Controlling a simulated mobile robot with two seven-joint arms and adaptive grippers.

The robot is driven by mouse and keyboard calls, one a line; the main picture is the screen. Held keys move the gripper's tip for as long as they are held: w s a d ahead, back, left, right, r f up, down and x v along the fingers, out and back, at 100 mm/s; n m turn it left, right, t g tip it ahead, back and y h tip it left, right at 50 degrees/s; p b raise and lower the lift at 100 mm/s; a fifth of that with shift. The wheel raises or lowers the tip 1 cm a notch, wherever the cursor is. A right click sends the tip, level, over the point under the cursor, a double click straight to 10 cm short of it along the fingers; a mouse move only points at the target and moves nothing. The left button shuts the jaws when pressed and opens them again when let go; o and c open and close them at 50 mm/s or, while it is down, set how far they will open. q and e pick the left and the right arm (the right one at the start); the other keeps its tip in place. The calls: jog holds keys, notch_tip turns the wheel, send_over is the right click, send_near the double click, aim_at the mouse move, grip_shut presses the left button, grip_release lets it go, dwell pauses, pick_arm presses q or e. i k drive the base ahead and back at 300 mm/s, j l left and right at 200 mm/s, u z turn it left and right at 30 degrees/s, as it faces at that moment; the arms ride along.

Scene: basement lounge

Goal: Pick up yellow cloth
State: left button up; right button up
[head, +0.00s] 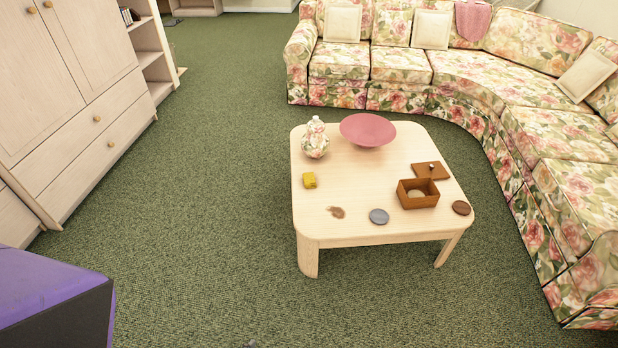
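The yellow cloth (309,180) is a small, bright yellow folded block. It lies near the left edge of the low, pale wooden coffee table (350,205). It is in front of a floral rounded jar and stands apart from the other things on the table. Neither my left nor my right gripper can be made out in the head view.
The table also holds a floral jar (315,140), pink bowl (368,129), open brown box (418,194), its lid (430,170) and discs. A floral sofa (470,68) wraps behind and right. A cabinet (70,90) stands left. Green carpet (210,190) is clear left of the table.

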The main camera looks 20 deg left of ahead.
aim_at(310, 183)
jog(key=i+j+z, duration=0.2)
jog(key=i+j, duration=0.2)
jog(key=j, duration=0.2)
jog(key=i+j+z, duration=0.2)
jog(key=i+j, duration=0.15)
jog(key=j, duration=0.3)
jog(key=i+j+z, duration=0.1)
jog(key=j, duration=0.25)
jog(key=i+j+z, duration=0.1)
jog(key=j, duration=0.25)
jog(key=i+j+z, duration=0.1)
jog(key=i+j, duration=0.15)
jog(key=j, duration=0.15)
jog(key=i+j+z, duration=0.1)
jog(key=j, duration=0.3)
